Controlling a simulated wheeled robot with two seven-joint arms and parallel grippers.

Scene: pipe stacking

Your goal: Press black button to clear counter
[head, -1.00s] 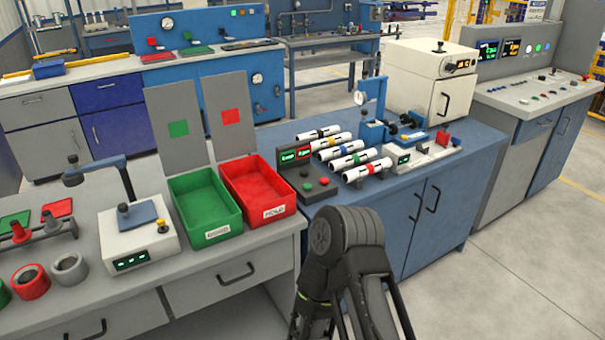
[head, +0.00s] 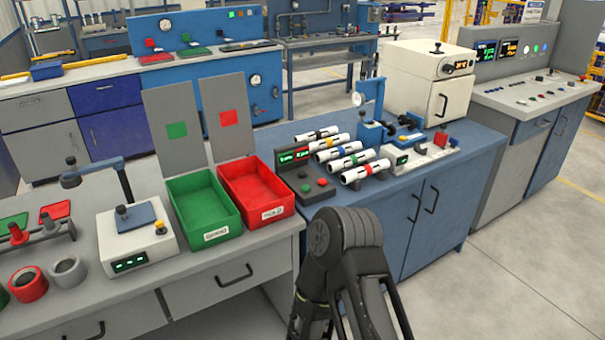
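A dark counter box (head: 293,170) stands at the left end of the blue cabinet top, with a green and a red digit display; the digits are too small to read. On its sloped front I see a green button (head: 304,188) and a red button (head: 322,182). I cannot make out a black button on it. A white device (head: 137,240) on the grey bench at left carries a black knob (head: 122,211) and a yellow knob. One of my dark arms rises at bottom centre, in front of the cabinet. Neither gripper's fingers show.
A green bin (head: 205,232) and a red bin (head: 277,211) stand left of the counter box. Several white pipes with coloured bands (head: 366,172) lie right of it. A white oven-like box (head: 428,85) stands behind. A control console (head: 525,97) is at right. Floor at lower right is clear.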

